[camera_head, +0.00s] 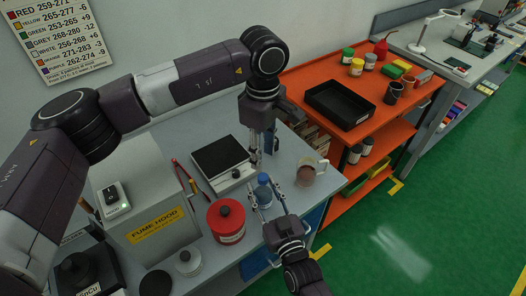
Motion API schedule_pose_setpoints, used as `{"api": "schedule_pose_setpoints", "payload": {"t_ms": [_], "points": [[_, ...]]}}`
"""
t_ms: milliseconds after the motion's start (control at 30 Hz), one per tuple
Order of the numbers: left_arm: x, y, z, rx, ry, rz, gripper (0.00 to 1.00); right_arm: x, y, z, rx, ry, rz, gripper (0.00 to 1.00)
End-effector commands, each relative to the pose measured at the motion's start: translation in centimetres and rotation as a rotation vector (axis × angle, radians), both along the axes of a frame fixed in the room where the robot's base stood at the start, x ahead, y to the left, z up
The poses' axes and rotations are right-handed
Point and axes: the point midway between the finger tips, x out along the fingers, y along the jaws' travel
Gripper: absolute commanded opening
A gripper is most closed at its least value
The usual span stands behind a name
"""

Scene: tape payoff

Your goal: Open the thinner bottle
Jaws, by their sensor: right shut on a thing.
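A small blue bottle (264,191) stands on the grey bench, with its top facing up. My right gripper (265,194) reaches in from the bottom of the view, and its two fingers are shut on the sides of this bottle.
A hot-plate-like device (221,158) stands left of the grippers, and a red round container (226,221) is near the bottle. A glass vessel with brown contents (306,174) stands to the right. An orange shelf with a black tray (340,104) is beyond. The fume hood box (152,222) is at left.

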Motion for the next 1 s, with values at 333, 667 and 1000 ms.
{"api": "schedule_pose_setpoints", "payload": {"t_ms": [333,667,1000], "points": [[-0.02,-0.01,-0.01,0.0,0.0,-0.689,0.34,0.0,-0.01,0.0,0.0,0.0,0.0,0.0],[-0.02,-0.02,-0.01,0.0,0.0,-1.304,0.34,0.0,-0.01,-0.01,0.0,0.0,0.0,0.0],[-0.05,-0.02,-0.29,-0.001,0.002,-1.586,0.34,0.0,-0.01,-0.01,0.0,0.0,0.0,0.0]]}}
